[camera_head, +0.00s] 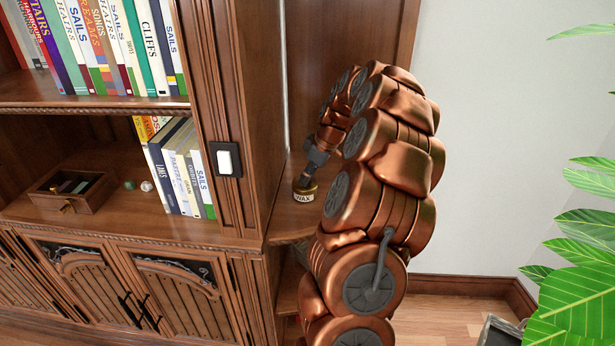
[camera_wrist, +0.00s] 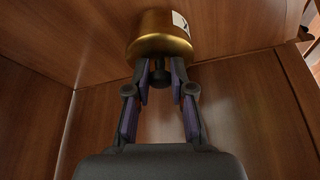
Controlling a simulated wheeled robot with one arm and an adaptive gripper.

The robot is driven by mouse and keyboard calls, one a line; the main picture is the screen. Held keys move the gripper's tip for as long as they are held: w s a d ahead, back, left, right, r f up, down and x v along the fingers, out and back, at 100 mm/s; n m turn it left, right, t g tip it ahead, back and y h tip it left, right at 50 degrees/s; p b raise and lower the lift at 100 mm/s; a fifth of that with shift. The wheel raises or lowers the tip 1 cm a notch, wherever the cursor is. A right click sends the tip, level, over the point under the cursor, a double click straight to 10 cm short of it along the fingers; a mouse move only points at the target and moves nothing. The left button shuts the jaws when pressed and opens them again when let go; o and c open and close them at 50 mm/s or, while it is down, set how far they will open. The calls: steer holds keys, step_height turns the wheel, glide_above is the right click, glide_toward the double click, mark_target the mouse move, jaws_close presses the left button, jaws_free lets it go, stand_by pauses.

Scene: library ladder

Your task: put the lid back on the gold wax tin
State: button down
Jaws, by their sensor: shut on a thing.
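The gold wax tin (camera_head: 304,195), with a white WAX label, stands on a wooden corner shelf beside the bookcase. My gripper (camera_head: 309,172) is right above it, pointing down. In the wrist view my gripper (camera_wrist: 160,82) has its two fingers on either side of the dark knob (camera_wrist: 158,72) of the lid (camera_wrist: 160,50), and is shut on it. The gold lid lines up with the tin, whose label edge (camera_wrist: 181,24) shows behind it. I cannot tell whether the lid rests fully on the tin or sits slightly above it.
The corner shelf (camera_head: 288,228) is narrow, with the bookcase side panel (camera_head: 245,110) close on its left. A light switch (camera_head: 228,160) is on the bookcase post. An open wooden box (camera_head: 72,190) and books (camera_head: 180,165) are on the left shelf. A leafy plant (camera_head: 590,260) stands right.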

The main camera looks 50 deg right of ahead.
stand_by(0.3)
steer(key=c, duration=0.9)
jaws_free()
steer(key=shift+o, duration=0.3)
steer(key=o, duration=0.4)
steer(key=shift+r, duration=0.2)
steer(key=shift+r, duration=3.3)
steer(key=shift+c, duration=0.3)
jaws_close()
